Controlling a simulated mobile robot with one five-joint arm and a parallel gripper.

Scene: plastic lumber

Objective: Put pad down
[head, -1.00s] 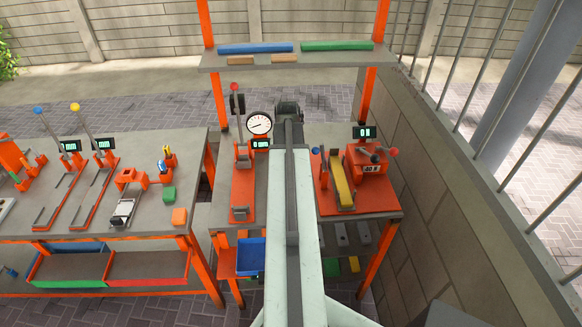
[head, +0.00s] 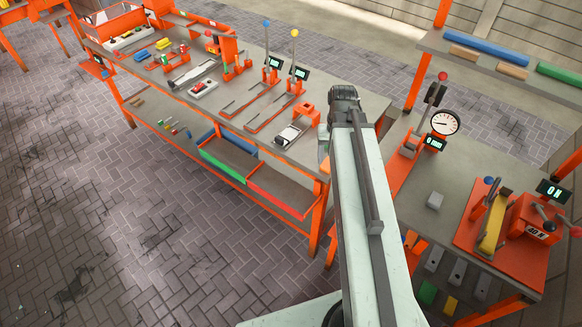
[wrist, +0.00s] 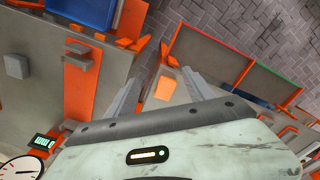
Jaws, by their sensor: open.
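A small grey block (head: 435,201), which may be the pad, lies alone on the right bench top, between the gauge stand and the orange press. It also shows in the wrist view (wrist: 17,66), at the left. My gripper (wrist: 163,72) is open, with its two fingers apart and nothing held between them. It is over the gap side of the left bench, away from the grey block. An orange block (wrist: 166,86) on the left bench shows between the fingers, below them. In the head view my arm hides the fingers.
A dial gauge (head: 445,122) and an orange press with a yellow lever (head: 491,237) stand on the right bench. A shelf (head: 480,60) with coloured bars is above. The left bench (head: 375,104) holds slide fixtures; red and green bins (head: 283,190) sit below.

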